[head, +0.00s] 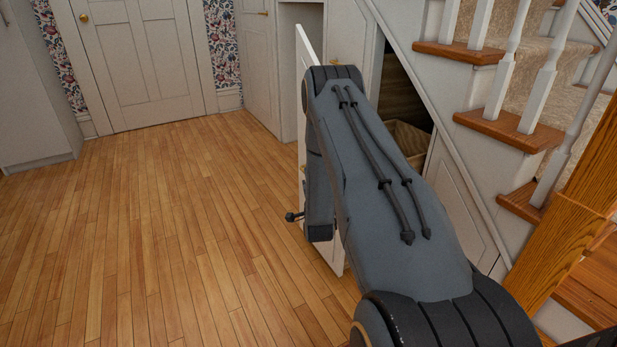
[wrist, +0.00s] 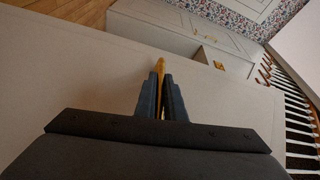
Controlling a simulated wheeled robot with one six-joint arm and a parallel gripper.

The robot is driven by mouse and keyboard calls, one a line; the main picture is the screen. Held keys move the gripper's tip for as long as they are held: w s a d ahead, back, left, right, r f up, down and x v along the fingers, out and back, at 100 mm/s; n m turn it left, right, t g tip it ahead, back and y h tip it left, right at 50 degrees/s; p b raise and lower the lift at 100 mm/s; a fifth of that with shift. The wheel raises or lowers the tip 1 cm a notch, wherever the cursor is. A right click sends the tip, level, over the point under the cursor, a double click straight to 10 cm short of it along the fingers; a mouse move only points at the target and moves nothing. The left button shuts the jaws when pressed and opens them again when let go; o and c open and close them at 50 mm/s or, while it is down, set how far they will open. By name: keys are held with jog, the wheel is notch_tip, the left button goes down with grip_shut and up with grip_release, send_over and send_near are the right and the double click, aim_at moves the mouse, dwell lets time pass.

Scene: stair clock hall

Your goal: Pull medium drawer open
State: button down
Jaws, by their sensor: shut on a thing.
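The medium drawer's tall white front (head: 333,258) stands out from the cabinet under the stairs, mostly hidden behind my arm in the head view. The same white front fills much of the wrist view (wrist: 80,75). A gold handle (wrist: 160,66) sits on it. My gripper (wrist: 161,82) is shut on this handle. The gripper itself is hidden behind my arm in the head view. Right of the front, a dark opening under the stairs shows a wooden box-like part (head: 408,138); I cannot tell whether it belongs to this drawer.
The staircase with wooden treads (head: 490,118) and white balusters rises at the right, with a wooden post (head: 570,220) close by. A white door (head: 140,60) is at the back left. The wooden floor (head: 150,230) to the left is clear.

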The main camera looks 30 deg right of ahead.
jog(key=c, duration=1.8)
grip_release()
jog(key=shift+c, duration=0.2)
jog(key=p+v, duration=0.2)
jog(key=v, duration=0.6)
